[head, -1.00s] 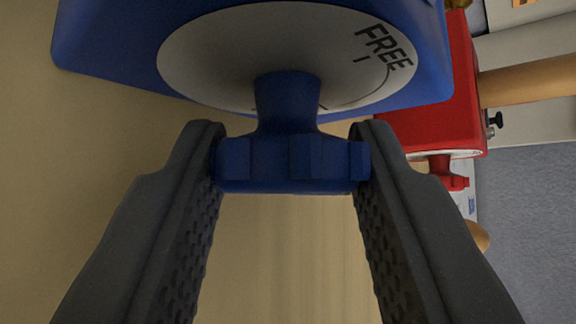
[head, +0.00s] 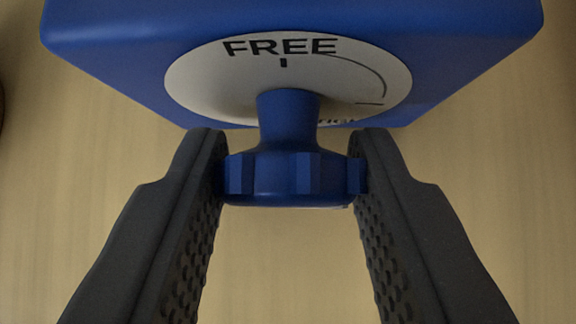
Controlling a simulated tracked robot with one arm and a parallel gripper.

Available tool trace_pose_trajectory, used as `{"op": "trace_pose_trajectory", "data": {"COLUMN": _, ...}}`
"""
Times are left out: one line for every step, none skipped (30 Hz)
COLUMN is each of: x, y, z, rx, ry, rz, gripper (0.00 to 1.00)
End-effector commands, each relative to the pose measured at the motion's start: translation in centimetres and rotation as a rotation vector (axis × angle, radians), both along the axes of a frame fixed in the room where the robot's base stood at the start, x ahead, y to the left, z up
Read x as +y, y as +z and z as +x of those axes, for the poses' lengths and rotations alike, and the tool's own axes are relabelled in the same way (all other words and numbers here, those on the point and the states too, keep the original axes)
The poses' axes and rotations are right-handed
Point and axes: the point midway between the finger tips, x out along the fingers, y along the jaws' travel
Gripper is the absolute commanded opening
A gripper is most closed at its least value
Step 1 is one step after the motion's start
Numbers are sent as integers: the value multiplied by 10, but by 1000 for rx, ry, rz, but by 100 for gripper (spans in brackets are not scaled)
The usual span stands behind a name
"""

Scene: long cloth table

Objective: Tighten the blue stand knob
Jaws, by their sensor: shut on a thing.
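The blue stand knob (head: 290,178) is in the middle of the head view, on a short stem in front of a white round dial (head: 215,85). The dial reads "FREE" at the top with a tick below it. A curved line runs down its right side, and lettering at the lower edge is mostly hidden by the knob. The dial sits on the face of the blue stand (head: 470,60). My gripper (head: 288,175) has one finger on each side of the knob and is shut on its rim.
A pale wood-toned surface (head: 290,265) fills the view below and around the stand. A dark edge of something (head: 2,105) shows at the far left and cannot be identified. No other objects show close to the fingers.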

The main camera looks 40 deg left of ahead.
Motion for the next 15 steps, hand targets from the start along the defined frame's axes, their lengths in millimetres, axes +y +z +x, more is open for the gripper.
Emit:
{"op": "trace_pose_trajectory", "data": {"x": -4, "y": 2, "z": 3, "rx": 1, "ry": -7, "rz": 44, "gripper": 11}}
{"op": "trace_pose_trajectory", "data": {"x": -4, "y": 2, "z": 3, "rx": 11, "ry": -8, "rz": 72, "gripper": 11}}
{"op": "trace_pose_trajectory", "data": {"x": -5, "y": 2, "z": 4, "rx": 20, "ry": -10, "rz": 107, "gripper": 11}}
{"op": "trace_pose_trajectory", "data": {"x": -6, "y": 3, "z": 4, "rx": 28, "ry": -10, "rz": 134, "gripper": 11}}
{"op": "trace_pose_trajectory", "data": {"x": -6, "y": 3, "z": 4, "rx": 39, "ry": -8, "rz": 161, "gripper": 11}}
{"op": "trace_pose_trajectory", "data": {"x": -7, "y": 2, "z": 4, "rx": 49, "ry": -10, "rz": 197, "gripper": 11}}
{"op": "trace_pose_trajectory", "data": {"x": -7, "y": 2, "z": 4, "rx": 58, "ry": -10, "rz": 224, "gripper": 11}}
{"op": "trace_pose_trajectory", "data": {"x": -8, "y": 1, "z": 4, "rx": 69, "ry": -10, "rz": 251, "gripper": 11}}
{"op": "trace_pose_trajectory", "data": {"x": -8, "y": 1, "z": 4, "rx": 80, "ry": -10, "rz": 285, "gripper": 11}}
{"op": "trace_pose_trajectory", "data": {"x": -9, "y": 1, "z": 5, "rx": 87, "ry": -11, "rz": 310, "gripper": 11}}
{"op": "trace_pose_trajectory", "data": {"x": -10, "y": 1, "z": 5, "rx": 95, "ry": -12, "rz": 335, "gripper": 11}}
{"op": "trace_pose_trajectory", "data": {"x": -10, "y": 0, "z": 5, "rx": 108, "ry": -11, "rz": 367, "gripper": 11}}
{"op": "trace_pose_trajectory", "data": {"x": -11, "y": 0, "z": 5, "rx": 116, "ry": -13, "rz": 391, "gripper": 11}}
{"op": "trace_pose_trajectory", "data": {"x": -11, "y": -1, "z": 5, "rx": 123, "ry": -13, "rz": 413, "gripper": 11}}
{"op": "trace_pose_trajectory", "data": {"x": -11, "y": -1, "z": 5, "rx": 134, "ry": -12, "rz": 441, "gripper": 11}}
